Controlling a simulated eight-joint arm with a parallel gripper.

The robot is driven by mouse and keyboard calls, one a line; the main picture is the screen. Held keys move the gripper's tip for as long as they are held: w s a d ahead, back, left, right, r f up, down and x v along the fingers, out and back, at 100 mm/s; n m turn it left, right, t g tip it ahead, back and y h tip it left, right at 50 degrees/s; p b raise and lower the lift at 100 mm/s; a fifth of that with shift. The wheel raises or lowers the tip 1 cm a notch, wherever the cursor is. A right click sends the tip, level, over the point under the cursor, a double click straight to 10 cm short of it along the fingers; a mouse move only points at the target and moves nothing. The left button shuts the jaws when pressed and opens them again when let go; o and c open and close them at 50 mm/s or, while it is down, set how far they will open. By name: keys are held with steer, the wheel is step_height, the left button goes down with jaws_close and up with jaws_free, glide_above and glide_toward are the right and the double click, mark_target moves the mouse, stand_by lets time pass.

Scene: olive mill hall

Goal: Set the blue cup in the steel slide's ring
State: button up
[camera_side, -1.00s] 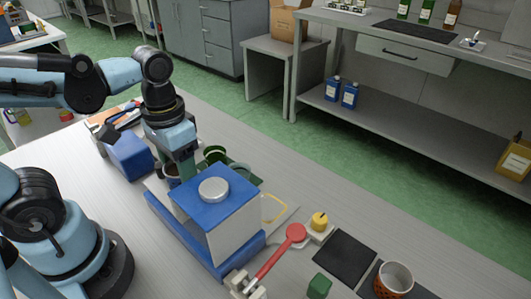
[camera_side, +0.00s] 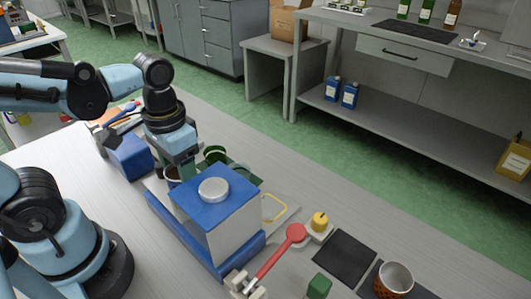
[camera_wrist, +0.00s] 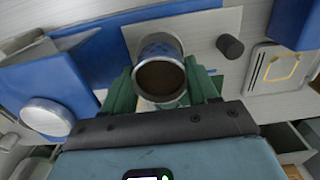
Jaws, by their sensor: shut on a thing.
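My gripper (camera_wrist: 160,92) is shut on the blue cup (camera_wrist: 160,47), with a green finger on each side of it. The wrist view shows the cup's blue band, pale rim and dark inside. In the side view my gripper (camera_side: 180,172) is low behind a blue-and-white machine (camera_side: 232,223), which hides the fingertips and most of the cup. A pale plate with a yellow rounded outline (camera_side: 273,208) lies right of the machine; it also shows in the wrist view (camera_wrist: 281,68). I cannot tell whether this outline is the steel slide's ring.
The machine has a silver round cap (camera_side: 213,190). A red-handled lever (camera_side: 275,255), a yellow knob (camera_side: 319,221), a dark mat (camera_side: 345,256) and an orange-patterned cup (camera_side: 395,279) are to the right. A blue box (camera_side: 130,157) stands left.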

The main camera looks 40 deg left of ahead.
steer(key=shift+f, duration=0.3)
stand_by(0.4)
steer(key=shift+f, duration=0.6)
steer(key=shift+f, duration=0.25)
steer(key=shift+f, duration=0.2)
steer(key=o, duration=1.1)
steer(key=shift+r, duration=4)
